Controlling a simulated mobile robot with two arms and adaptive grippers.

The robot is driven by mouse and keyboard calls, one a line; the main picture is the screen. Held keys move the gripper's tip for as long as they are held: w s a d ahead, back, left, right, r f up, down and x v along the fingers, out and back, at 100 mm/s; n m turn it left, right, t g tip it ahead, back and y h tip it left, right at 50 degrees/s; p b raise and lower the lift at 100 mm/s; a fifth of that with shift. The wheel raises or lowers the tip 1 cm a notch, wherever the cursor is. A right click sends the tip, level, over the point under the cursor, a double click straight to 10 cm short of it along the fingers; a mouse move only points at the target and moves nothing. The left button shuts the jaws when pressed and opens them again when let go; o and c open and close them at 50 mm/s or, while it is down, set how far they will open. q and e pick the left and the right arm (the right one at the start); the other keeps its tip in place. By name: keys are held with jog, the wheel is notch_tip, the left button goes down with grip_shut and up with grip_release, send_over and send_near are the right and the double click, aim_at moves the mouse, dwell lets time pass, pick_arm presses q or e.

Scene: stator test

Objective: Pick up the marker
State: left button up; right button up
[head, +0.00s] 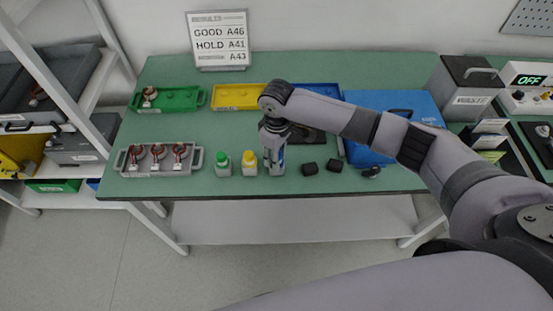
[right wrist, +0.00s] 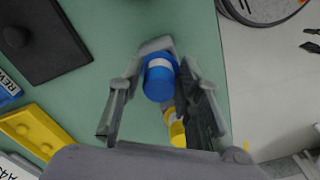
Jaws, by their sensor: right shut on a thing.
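In the head view my right gripper (head: 274,163) points down at the front of the green table and hides most of the marker. It is shut on the marker. I cannot tell whether the marker's base touches the table. Two similar bottles stand just left of the gripper: one with a green cap (head: 223,164) and one with a yellow cap (head: 249,163). The yellow-capped one also shows in the right wrist view (right wrist: 176,130). My left gripper is not in view.
A grey tray (head: 127,162) with several copper-wound stators stands at the left. Behind are a green tray (head: 180,99), a yellow tray (head: 235,97) and a blue tray (head: 322,90).

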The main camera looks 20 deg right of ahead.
grip_shut()
jog(key=shift+r, duration=0.1)
